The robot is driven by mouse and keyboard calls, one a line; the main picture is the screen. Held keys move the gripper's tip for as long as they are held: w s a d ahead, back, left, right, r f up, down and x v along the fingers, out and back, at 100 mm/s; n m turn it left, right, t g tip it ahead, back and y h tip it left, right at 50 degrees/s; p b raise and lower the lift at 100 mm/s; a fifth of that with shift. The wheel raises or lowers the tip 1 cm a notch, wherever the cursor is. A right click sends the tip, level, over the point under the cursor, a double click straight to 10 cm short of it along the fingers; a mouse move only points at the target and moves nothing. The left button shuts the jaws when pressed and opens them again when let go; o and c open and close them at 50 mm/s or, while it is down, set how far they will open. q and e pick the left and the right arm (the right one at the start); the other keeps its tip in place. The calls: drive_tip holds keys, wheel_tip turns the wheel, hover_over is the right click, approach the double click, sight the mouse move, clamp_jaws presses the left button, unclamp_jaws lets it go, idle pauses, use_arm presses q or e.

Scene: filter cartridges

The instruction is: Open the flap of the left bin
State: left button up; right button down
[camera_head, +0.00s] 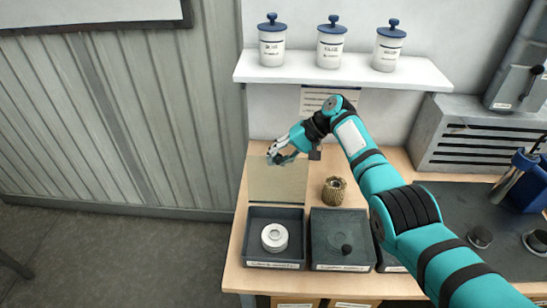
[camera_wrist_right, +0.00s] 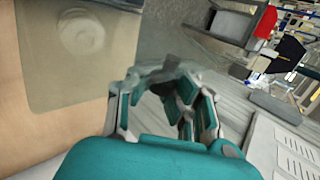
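The left bin (camera_head: 250,240) is a dark open box at the front left of the table, with a white round cartridge (camera_head: 274,237) inside. Its see-through flap (camera_head: 277,185) stands raised at the bin's back edge. In the right wrist view the flap (camera_wrist_right: 45,85) fills the upper left, with a pale round shape showing through it. My right gripper (camera_head: 283,155) is by the flap's top edge; whether it touches is unclear. In the wrist view its fingers (camera_wrist_right: 165,105) are apart with nothing visibly held between them. My left gripper is out of view.
A second bin (camera_head: 340,267) with a closed lid and black knob (camera_head: 346,249) stands just right. A ribbed brass-coloured part (camera_head: 335,190) stands behind it. A white shelf (camera_head: 340,75) with three lidded jars is above. A grey slotted box (camera_head: 470,138) is at right.

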drive_tip(key=shift+w+d+r, duration=0.3)
drive_tip(key=shift+w+r, duration=0.1)
drive_tip(key=shift+r, duration=0.1)
drive_tip(key=c, duration=1.7)
unclamp_jaws()
drive_tip(key=shift+d, duration=0.1)
drive_tip(key=o, duration=0.5)
drive_tip(key=shift+s+d, duration=0.25)
drive_tip(key=shift+d, duration=0.1)
drive_tip(key=shift+o, duration=0.3)
drive_tip(key=shift+a+f, duration=0.15)
drive_tip(key=shift+a, duration=0.15)
drive_tip(key=v, duration=1.2)
drive_tip(key=shift+s, duration=0.15)
